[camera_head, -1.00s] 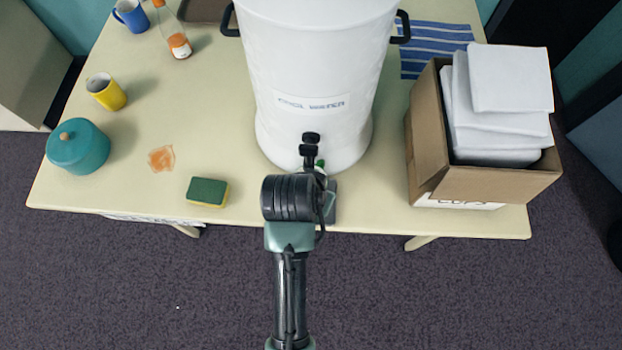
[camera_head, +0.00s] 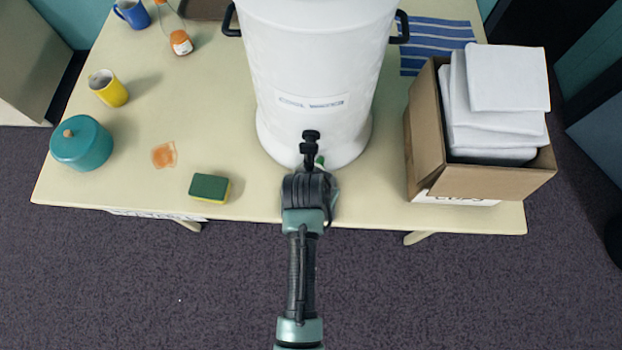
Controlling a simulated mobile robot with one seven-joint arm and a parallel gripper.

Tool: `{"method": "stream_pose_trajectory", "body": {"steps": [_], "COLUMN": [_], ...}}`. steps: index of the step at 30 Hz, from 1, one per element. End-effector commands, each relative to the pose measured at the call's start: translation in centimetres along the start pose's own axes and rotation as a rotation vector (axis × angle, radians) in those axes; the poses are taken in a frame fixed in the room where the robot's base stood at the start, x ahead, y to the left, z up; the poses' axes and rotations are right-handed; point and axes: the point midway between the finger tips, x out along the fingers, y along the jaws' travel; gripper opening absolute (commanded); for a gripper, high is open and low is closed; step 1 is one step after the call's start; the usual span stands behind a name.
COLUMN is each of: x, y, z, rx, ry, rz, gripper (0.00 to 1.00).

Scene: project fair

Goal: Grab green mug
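My arm reaches up the middle of the picture to the table's front edge, and its end, with my gripper (camera_head: 317,187), is in front of the white water dispenser. The fingers are hidden behind my wrist, so I cannot tell whether they are open or shut. A small green patch (camera_head: 320,161) shows just past my arm's end, under the dispenser's black tap (camera_head: 310,142). It may be part of the green mug, but the rest is hidden. No whole green mug is in view.
The dispenser (camera_head: 315,60) stands close behind my gripper. A box of white packs (camera_head: 427,150) is at right. A sponge (camera_head: 209,188), teal pot (camera_head: 82,143), yellow mug (camera_head: 109,88), blue mug (camera_head: 132,13), bottle (camera_head: 181,42) and orange spill (camera_head: 164,154) are at left.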

Motion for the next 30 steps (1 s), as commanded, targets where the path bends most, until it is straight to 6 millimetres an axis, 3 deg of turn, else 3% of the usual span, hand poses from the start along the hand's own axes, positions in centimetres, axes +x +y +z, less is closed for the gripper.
{"method": "stream_pose_trajectory", "body": {"steps": [2,10,30], "x": [-0.01,-0.03,0.04], "y": [-0.01,-0.01,0.11], "z": [-0.01,0.01,0.13], "rx": [0.0,-0.001,-0.001], "ry": [0.0,0.0,-0.004], "rz": [0.0,0.0,0.004], "gripper": [0.47,0.0,0.0]}}
